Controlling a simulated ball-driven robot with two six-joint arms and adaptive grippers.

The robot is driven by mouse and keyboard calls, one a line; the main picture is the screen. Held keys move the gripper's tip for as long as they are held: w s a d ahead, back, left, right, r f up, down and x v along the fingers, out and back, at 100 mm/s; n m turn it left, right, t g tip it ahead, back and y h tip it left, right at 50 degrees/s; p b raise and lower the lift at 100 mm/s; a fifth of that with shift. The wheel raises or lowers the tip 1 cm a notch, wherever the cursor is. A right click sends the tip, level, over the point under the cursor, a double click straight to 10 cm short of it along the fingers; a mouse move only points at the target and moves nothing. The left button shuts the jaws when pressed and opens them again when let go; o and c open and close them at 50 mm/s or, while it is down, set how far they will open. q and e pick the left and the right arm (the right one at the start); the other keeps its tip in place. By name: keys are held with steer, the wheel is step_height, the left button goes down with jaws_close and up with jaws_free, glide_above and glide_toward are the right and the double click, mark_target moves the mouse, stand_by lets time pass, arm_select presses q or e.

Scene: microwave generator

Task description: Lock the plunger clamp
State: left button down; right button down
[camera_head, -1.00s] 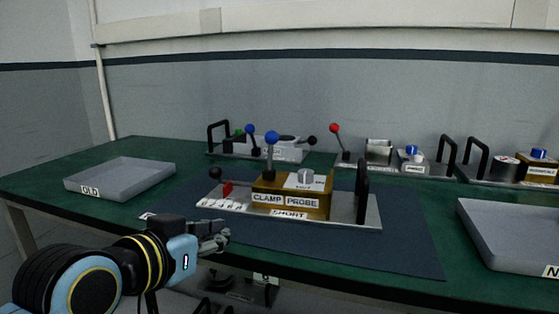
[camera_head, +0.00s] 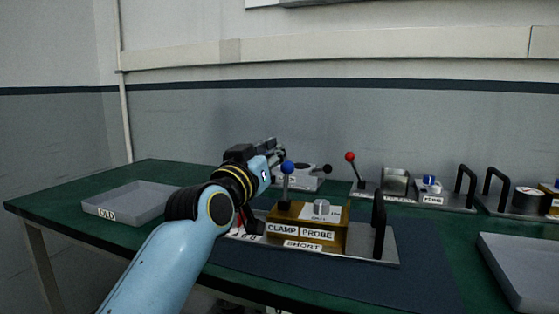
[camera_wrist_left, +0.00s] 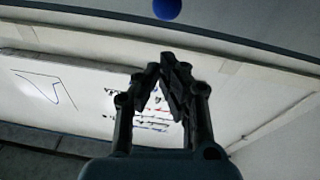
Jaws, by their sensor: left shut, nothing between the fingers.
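A brass box (camera_head: 276,216) labelled CLAMP and PROBE stands on a grey plate (camera_head: 380,256) on the dark mat. An upright lever with a blue ball (camera_head: 288,167) rises at its left, above the CLAMP label. My left gripper (camera_head: 277,147) is shut and empty, just left of and slightly above the blue ball in the head view. In the left wrist view my fingertips (camera_wrist_left: 165,62) are together, and the blue ball (camera_wrist_left: 167,8) shows beyond them with a gap. My left arm hides the left part of the plate. My right gripper is not in view.
A black handle (camera_head: 379,224) stands at the plate's right end. The grey OLD tray (camera_head: 150,198) is at left and another grey tray (camera_head: 515,265) at right. Other fixtures, one with a red-ball lever (camera_head: 350,157), stand at the back.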

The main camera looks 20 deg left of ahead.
mark_target(286, 180)
arm_select(q)
steer(key=shift+w+d+f, duration=0.25)
steer(key=shift+w+f, duration=0.9)
steer(key=shift+b, duration=0.3)
steer(key=shift+w+f+b, duration=0.25)
steer(key=shift+w+b, duration=0.2)
steer(key=shift+w, duration=0.7)
steer(key=shift+r, duration=0.15)
